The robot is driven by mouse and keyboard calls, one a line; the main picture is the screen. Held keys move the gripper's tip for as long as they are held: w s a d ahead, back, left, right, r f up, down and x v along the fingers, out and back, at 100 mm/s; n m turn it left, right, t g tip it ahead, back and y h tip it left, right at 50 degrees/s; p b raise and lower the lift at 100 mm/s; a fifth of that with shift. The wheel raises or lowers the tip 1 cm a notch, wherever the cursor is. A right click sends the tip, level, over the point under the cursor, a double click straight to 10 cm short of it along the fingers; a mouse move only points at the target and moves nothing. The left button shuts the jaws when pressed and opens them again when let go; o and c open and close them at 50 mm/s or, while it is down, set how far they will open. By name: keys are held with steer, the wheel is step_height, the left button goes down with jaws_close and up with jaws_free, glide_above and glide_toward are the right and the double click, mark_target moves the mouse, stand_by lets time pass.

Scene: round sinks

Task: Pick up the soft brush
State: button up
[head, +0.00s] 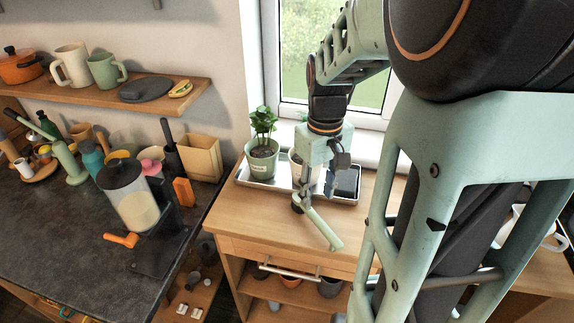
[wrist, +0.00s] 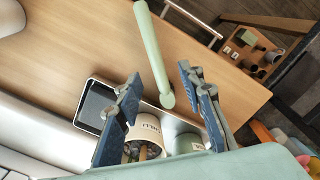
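A pale green stick-like handle, which looks like the soft brush (head: 323,229), lies on the wooden cabinet top (head: 262,213), in front of the metal tray. A dark end shows at its upper left in the head view; bristles cannot be made out. In the wrist view the brush (wrist: 152,50) runs from the top edge down to a rounded end between my fingers. My gripper (head: 314,188) points down over that end. In the wrist view my gripper (wrist: 159,74) has its two fingers apart, with gaps on both sides of the handle.
Pots (wrist: 146,128) sit close to my fingers in the wrist view. A cluttered dark counter (head: 60,240) stands left. The cabinet top around the handle is clear.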

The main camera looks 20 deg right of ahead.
mark_target(315, 214)
step_height(315, 214, down, 5)
steer(key=shift+w+d+f, duration=0.1)
steer(key=shift+w+f, duration=0.15)
steer(key=shift+f, duration=0.7)
steer(key=shift+w+d+f, duration=0.1)
steer(key=shift+w+f, duration=0.1)
steer(key=shift+f, duration=0.7)
steer(key=shift+w+d+f, duration=0.1)
steer(key=shift+w+f, duration=0.15)
steer(key=shift+f, duration=0.7)
jaws_close()
